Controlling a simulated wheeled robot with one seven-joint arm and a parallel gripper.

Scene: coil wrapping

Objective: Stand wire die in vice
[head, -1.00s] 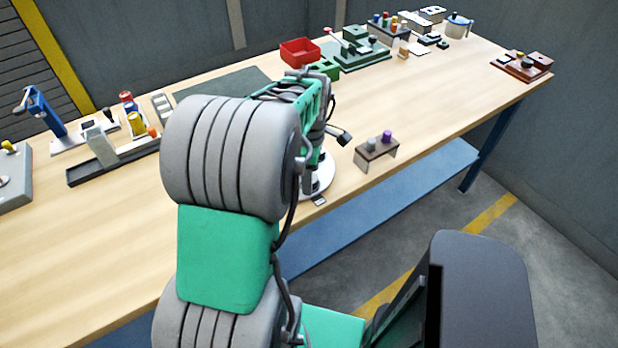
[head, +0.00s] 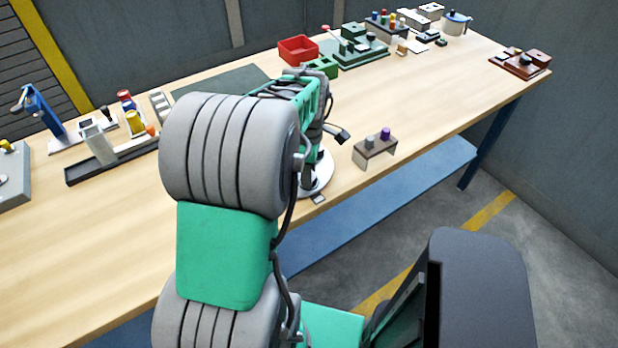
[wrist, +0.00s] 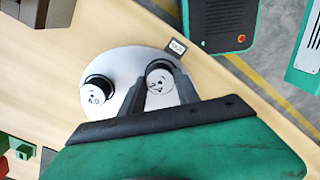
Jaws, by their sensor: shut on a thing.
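In the wrist view my gripper (wrist: 162,88) has its two dark fingers on either side of a small round piece with a pale, marked top (wrist: 160,77), likely the wire die. They are closed on it over a round white plate (wrist: 126,62). A second similar piece with a dark rim (wrist: 96,92) stands on the plate to the left. A green block-shaped fixture (head: 322,67), possibly the vice, sits behind my arm; I cannot tell for sure.
A small labelled tag (wrist: 176,46) lies at the plate's edge. A brown stand with two pegs (head: 375,149) is right of the plate. A red bin (head: 298,48) and a green machine (head: 355,52) are farther back.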

